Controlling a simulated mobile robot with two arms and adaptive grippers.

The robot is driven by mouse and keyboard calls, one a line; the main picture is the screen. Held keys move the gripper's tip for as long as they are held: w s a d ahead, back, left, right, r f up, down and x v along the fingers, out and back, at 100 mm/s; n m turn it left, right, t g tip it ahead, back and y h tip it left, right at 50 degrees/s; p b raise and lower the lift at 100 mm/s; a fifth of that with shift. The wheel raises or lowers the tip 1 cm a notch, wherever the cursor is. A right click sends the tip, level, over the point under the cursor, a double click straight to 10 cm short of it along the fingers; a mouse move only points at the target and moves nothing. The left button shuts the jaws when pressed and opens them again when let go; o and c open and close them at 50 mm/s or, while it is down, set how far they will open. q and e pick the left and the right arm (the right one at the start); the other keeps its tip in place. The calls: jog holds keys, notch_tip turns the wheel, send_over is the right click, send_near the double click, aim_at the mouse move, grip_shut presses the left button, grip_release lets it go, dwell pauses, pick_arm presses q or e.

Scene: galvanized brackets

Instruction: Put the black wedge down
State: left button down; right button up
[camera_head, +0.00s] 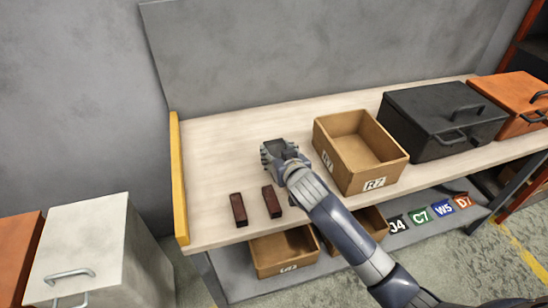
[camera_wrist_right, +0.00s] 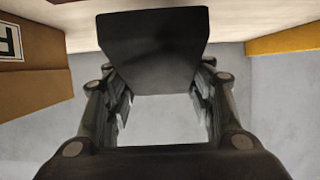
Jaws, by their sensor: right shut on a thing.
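The black wedge (camera_wrist_right: 154,45) fills the upper middle of the right wrist view, between the two fingers of my right gripper (camera_wrist_right: 160,88). My right gripper also shows in the head view (camera_head: 276,153), over the pale workbench (camera_head: 218,135), and is shut on the wedge. In the head view the wedge is mostly hidden by the gripper. I cannot tell whether it touches the bench top. My left gripper is not in view.
Two dark red blocks (camera_head: 239,209) (camera_head: 272,201) lie near the bench's front edge. An open cardboard box (camera_head: 374,176) stands right of my gripper, then a black case (camera_head: 440,125) and an orange case (camera_head: 512,105). A yellow strip (camera_head: 179,180) bounds the left end. Bench behind and left is clear.

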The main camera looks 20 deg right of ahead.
jog(key=shift+w+a+f, duration=0.1)
jog(key=shift+w+a, duration=0.15)
jog(key=shift+w, duration=0.75)
jog(key=shift+f, duration=1.65)
jog(key=shift+f, duration=0.2)
jog(key=o, duration=1.4)
jog(key=shift+s, duration=0.1)
jog(key=shift+o, duration=0.2)
